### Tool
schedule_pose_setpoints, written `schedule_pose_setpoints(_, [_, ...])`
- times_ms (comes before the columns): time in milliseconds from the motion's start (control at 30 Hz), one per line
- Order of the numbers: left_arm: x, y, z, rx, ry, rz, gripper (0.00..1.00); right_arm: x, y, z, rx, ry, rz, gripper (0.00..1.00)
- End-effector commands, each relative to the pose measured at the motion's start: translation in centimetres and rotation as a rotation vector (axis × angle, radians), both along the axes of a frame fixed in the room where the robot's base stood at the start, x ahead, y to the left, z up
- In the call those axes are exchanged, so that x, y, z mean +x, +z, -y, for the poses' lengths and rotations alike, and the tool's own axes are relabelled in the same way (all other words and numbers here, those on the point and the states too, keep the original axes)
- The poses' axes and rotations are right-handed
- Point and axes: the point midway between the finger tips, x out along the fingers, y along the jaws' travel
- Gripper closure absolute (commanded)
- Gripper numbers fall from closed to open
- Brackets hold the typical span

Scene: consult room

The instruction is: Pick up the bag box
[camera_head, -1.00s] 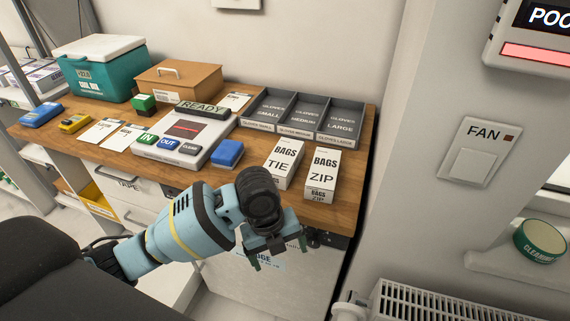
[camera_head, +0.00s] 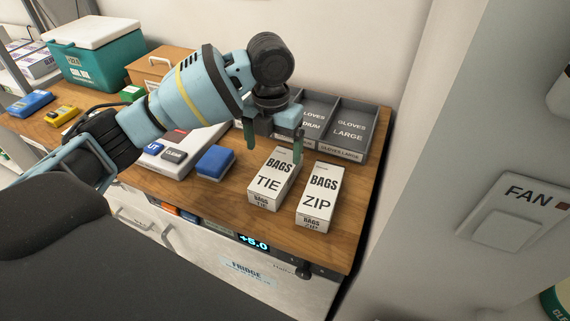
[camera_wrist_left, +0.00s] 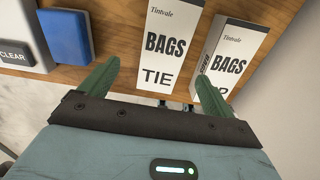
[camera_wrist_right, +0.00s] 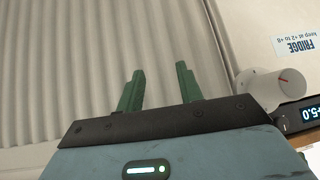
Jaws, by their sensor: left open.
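Two white bag boxes stand near the right front of the wooden counter: the BAGS TIE box (camera_head: 270,180) and, to its right, the BAGS ZIP box (camera_head: 319,197). My left gripper (camera_head: 273,146) is open and empty, above the TIE box's back part in the head view. In the left wrist view, the TIE box (camera_wrist_left: 166,42) lies between and beyond the open fingers (camera_wrist_left: 157,85), and the ZIP box (camera_wrist_left: 232,55) is partly behind the right finger. My right gripper (camera_wrist_right: 158,88) is open and empty, in front of a pale ribbed surface; it is not in the head view.
A blue box (camera_head: 216,162) sits left of the TIE box. A grey glove tray (camera_head: 345,129) stands behind the boxes, partly hidden by my left arm. A fridge (camera_head: 250,272) is under the counter. A white knob (camera_wrist_right: 272,90) is near my right gripper. The front right counter corner is clear.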

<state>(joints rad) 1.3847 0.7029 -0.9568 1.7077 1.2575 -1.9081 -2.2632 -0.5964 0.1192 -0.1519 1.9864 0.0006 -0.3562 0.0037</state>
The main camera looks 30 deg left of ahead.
Motion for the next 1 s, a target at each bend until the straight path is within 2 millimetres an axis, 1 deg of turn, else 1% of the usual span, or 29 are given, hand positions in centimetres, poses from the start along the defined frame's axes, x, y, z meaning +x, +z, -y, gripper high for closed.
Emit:
schedule_pose_setpoints(100, [0.0,0.0,0.0,0.000,0.000,-0.001,0.11,-1.1,-0.5,-0.1,0.002,-0.003,-0.024,0.64])
schedule_pose_setpoints(200, [0.0,-0.4,0.0,0.000,0.000,-0.002,0.11,-1.5,-0.7,-0.2,0.004,-0.006,-0.034,0.64])
schedule_pose_setpoints(400, [0.1,-2.3,0.0,0.000,0.001,-0.002,0.11,-1.6,-0.8,-0.3,0.007,-0.008,-0.036,0.64])
schedule_pose_setpoints(633, [0.1,-3.1,0.1,0.000,0.001,-0.002,0.11,-1.2,-0.6,-0.3,0.006,-0.007,-0.027,0.64])
schedule_pose_setpoints(900, [0.8,-6.7,0.5,0.000,0.001,-0.003,0.11,-1.1,-0.6,-0.1,0.001,-0.001,-0.025,0.64])
schedule_pose_setpoints(1000, [0.8,-7.5,0.4,0.001,0.001,0.000,0.11,-1.1,-0.6,0.0,-0.001,0.002,-0.024,0.64])
